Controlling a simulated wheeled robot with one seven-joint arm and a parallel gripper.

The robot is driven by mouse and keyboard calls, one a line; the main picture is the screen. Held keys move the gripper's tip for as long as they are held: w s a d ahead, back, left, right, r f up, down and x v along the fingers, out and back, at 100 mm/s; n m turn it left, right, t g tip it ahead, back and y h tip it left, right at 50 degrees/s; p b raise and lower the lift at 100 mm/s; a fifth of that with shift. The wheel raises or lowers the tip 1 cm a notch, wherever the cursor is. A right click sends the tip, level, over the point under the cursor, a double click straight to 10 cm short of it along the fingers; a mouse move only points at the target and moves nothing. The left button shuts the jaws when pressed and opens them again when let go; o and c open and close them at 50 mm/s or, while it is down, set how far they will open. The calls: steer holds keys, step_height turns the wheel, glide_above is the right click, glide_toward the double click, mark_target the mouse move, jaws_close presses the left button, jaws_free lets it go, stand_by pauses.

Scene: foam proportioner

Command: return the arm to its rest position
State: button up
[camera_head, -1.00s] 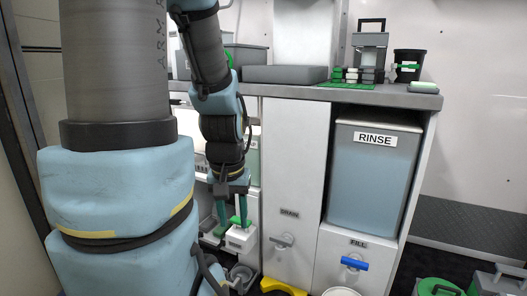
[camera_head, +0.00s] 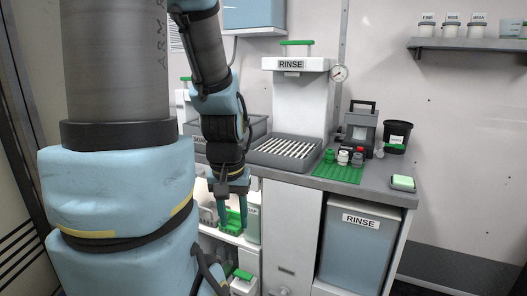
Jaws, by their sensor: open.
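My gripper (camera_head: 232,212) hangs pointing down in front of the open left part of the cabinet. Its two green fingers are apart, with nothing visibly held. A green item shows between and behind the fingers, and I cannot tell what it is. A white box with a green handle (camera_head: 243,284) stands below the gripper, clear of the fingertips, partly cut off by the bottom edge. My arm reaches down from the top of the picture, bent at the elbow.
The grey counter (camera_head: 378,178) lies right of the arm. It holds a slatted tray (camera_head: 285,152), a green mat (camera_head: 337,172) with small caps, a grey device (camera_head: 360,128) and a black bucket (camera_head: 397,137). A RINSE tank (camera_head: 358,255) sits below. A shelf (camera_head: 468,44) hangs at upper right.

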step_height(320, 180, up, 5)
steer(key=p, duration=0.3)
steer(key=shift+r, duration=0.15)
stand_by(0.7)
